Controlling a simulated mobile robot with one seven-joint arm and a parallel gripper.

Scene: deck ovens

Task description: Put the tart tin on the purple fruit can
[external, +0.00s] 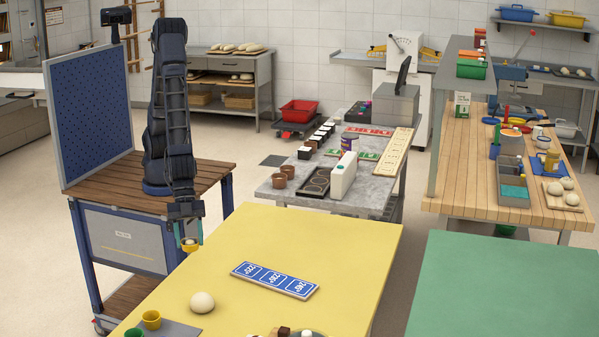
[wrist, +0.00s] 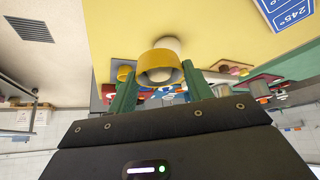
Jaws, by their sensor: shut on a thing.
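My gripper (external: 190,240) hangs at the left edge of the yellow table, fingers down. Its teal fingers are shut on a small round yellow cup-like tin (external: 190,247), which seems to be the tart tin. In the wrist view the yellow tin (wrist: 157,66) sits between the two green fingers (wrist: 158,88), its round grey opening showing. It is held above the table's height, clear of other things.
The yellow table (external: 330,240) carries a blue number board (external: 274,280), a dough ball (external: 202,302) and another yellow cup (external: 151,319). Its right part is bare. A crowded grey table (external: 265,188) stands behind it. The green table (external: 510,285) at right is clear.

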